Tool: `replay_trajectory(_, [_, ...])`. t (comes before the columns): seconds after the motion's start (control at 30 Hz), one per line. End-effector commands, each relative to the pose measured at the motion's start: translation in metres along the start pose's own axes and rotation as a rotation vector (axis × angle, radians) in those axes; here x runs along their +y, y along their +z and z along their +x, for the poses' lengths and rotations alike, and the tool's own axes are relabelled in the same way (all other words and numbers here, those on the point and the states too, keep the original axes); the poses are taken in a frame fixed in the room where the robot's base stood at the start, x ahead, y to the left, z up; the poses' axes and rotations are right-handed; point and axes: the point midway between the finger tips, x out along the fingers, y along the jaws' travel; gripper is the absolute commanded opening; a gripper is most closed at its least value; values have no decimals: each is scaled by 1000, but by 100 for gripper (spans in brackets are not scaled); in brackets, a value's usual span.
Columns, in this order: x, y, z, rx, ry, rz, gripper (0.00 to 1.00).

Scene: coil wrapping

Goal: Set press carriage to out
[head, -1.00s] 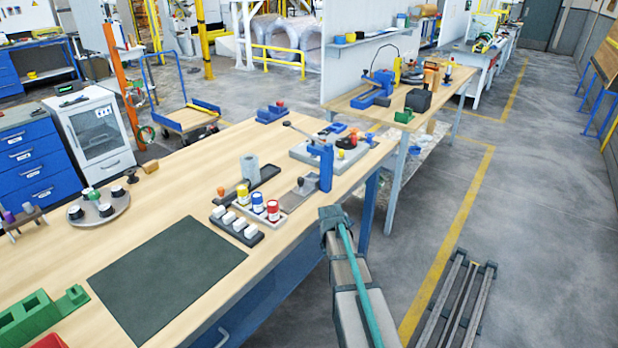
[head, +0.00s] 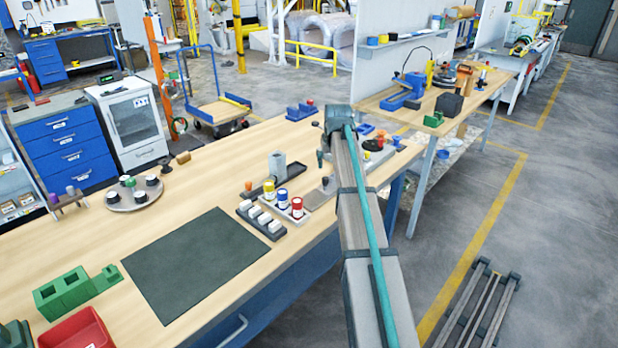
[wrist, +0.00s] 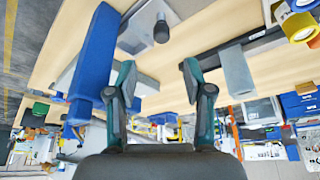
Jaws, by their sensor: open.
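The press stands on the wooden bench. In the wrist view its blue upright (wrist: 95,62) is at the left. The grey press carriage (wrist: 138,38), a plate with a dark round knob (wrist: 161,30), is at the top centre. My gripper (wrist: 157,72) is open, with its fingers apart and nothing between them. The knob appears beyond the fingertips, apart from them. In the head view my arm covers most of the press; part of the grey carriage (head: 322,192) shows left of my arm.
The tray with paint cans (head: 293,205), the block rack (head: 262,222) and the grey cylinder (head: 277,166) stand left of the press. A dark mat (head: 195,265) lies on the nearer bench. A second bench (head: 475,95) is behind at the right.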

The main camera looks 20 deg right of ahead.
Motion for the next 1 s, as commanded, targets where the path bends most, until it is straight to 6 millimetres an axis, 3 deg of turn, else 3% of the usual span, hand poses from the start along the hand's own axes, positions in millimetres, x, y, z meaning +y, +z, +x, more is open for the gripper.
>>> replay_trajectory(0.17, [-1,-2,7,-7,-7,5,51])
replay_trajectory(0.7, [-1,-2,89,-6,-6,3,51])
replay_trajectory(1.0, [-2,-1,105,-4,-6,3,51])
